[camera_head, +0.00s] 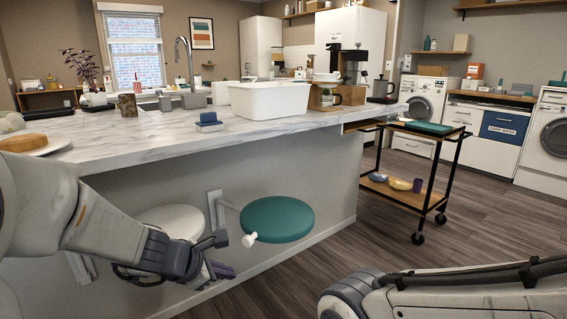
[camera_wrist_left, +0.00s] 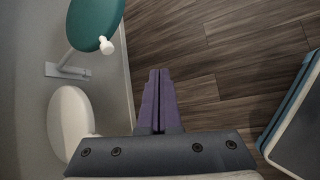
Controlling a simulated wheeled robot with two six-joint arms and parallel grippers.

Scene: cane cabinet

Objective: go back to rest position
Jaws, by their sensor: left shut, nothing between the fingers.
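My left gripper (camera_head: 222,271) hangs in front of the island's side panel, low and near the teal round seat (camera_head: 278,219). Its purple fingers are together with nothing between them, as the left wrist view also shows (camera_wrist_left: 158,98). In that view the fingers point over the wooden floor, with the teal seat (camera_wrist_left: 93,22) and a white round seat (camera_wrist_left: 70,122) to their left. The fingers look apart from both seats. My right arm (camera_head: 450,292) crosses the bottom right of the head view; its gripper is out of frame.
The marble-topped island (camera_head: 160,137) carries a white basin (camera_head: 269,99), a blue sponge-like block (camera_head: 208,121) and a plate (camera_head: 50,144) at left. A wheeled cart (camera_head: 408,190) stands beyond its right end.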

